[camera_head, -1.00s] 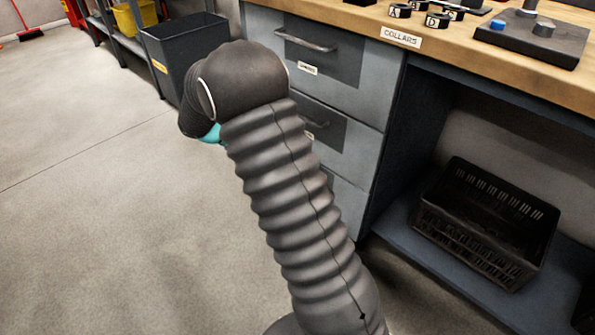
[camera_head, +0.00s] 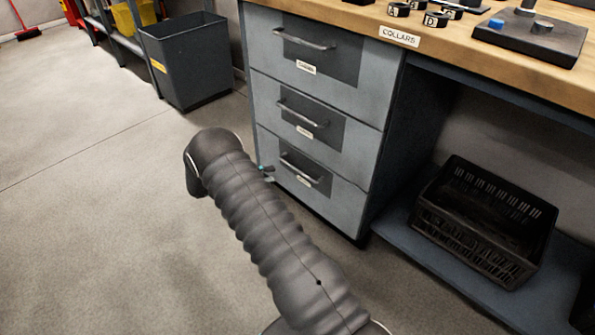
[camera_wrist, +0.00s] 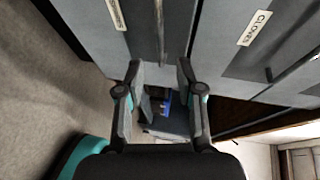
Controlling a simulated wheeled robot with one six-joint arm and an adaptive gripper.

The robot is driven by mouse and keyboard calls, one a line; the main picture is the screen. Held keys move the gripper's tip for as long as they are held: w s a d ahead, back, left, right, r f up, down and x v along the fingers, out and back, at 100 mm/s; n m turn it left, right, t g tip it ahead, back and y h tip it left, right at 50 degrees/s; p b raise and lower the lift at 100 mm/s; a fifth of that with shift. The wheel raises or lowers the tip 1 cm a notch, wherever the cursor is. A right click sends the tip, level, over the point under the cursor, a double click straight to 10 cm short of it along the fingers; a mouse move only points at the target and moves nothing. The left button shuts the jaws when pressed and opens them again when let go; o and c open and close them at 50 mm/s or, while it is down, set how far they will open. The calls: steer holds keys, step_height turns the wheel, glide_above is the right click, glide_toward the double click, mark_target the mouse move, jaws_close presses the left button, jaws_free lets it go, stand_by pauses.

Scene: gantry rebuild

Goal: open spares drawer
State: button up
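A grey three-drawer cabinet (camera_head: 320,180) stands under the bench, all drawers shut. Its top (camera_head: 305,40), middle (camera_head: 305,113) and bottom (camera_head: 302,167) bar handles each have a small label I cannot read in the head view. A "GLOVES" label (camera_wrist: 255,28) shows at right there.
A wooden bench top (camera_head: 465,60) with a "COLLARS" label, several black rings and a dark block is above. A black crate (camera_head: 480,225) sits on the shelf at right. A dark bin (camera_head: 185,65) stands at back left. The floor at left is clear.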

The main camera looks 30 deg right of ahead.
mark_target(298, 170)
steer(key=d, duration=0.3)
steer(key=d+f, duration=0.1)
steer(key=d, duration=0.3)
steer(key=d+f, duration=0.1)
steer(key=d, duration=0.3)
steer(key=shift+s+d+f, duration=0.1)
steer(key=shift+s+d, duration=0.05)
steer(key=shift+s, duration=0.15)
steer(key=shift+c, duration=0.3)
jaws_close()
